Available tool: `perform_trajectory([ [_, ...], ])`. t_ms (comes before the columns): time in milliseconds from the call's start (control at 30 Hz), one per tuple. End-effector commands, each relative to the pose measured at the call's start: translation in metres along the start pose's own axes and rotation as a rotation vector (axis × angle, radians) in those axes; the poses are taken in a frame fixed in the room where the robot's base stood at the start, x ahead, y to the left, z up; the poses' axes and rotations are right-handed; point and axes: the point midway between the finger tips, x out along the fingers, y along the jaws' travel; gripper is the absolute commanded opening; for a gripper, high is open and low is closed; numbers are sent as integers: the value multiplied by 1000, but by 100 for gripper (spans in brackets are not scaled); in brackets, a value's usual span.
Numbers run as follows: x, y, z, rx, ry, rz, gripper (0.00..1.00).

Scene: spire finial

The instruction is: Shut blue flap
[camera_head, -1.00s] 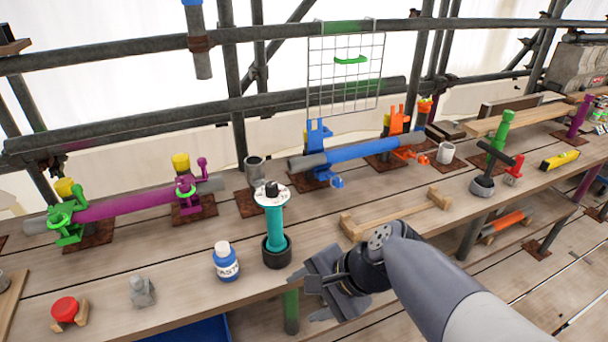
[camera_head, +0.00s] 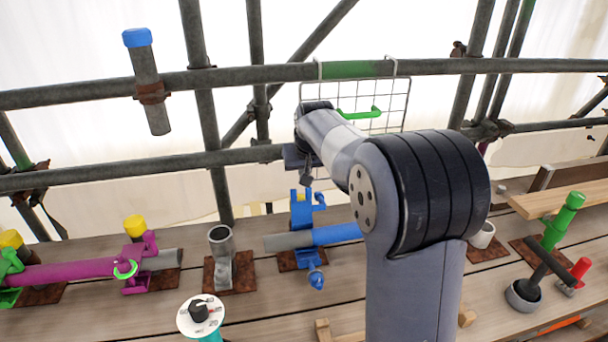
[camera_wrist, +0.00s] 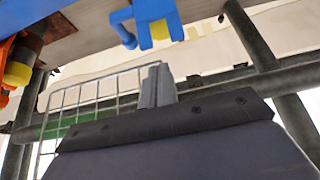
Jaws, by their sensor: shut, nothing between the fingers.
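The blue flap (camera_head: 302,208) is the upright blue plate of the clamp at the left end of the blue pipe (camera_head: 337,233). It stands raised, with yellow showing at its top. A blue swing bolt (camera_head: 316,279) sticks out at the front of the clamp. My gripper (camera_head: 307,181) is just above the flap, pointing down, with a small gap visible. In the wrist view, my gripper's fingers (camera_wrist: 157,84) are together and empty. The blue flap (camera_wrist: 152,14) also shows at the top there, apart from the fingers. My arm hides the pipe's right part.
A wire basket (camera_head: 390,105) with a green handle hangs from the rail behind my arm. An orange clamp (camera_wrist: 22,58) shows in the wrist view. A grey cup-topped post (camera_head: 221,260) stands left of the blue clamp. A purple pipe (camera_head: 75,271) lies further left.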

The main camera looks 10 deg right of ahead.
Motion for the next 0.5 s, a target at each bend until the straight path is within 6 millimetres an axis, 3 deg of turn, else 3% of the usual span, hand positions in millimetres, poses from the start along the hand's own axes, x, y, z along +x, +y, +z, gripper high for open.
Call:
perform_trajectory([
  [433, 87, 0, 1, 3, -5, -2, 0],
  [500, 80, 0, 6, 3, 1, -2, 0],
])
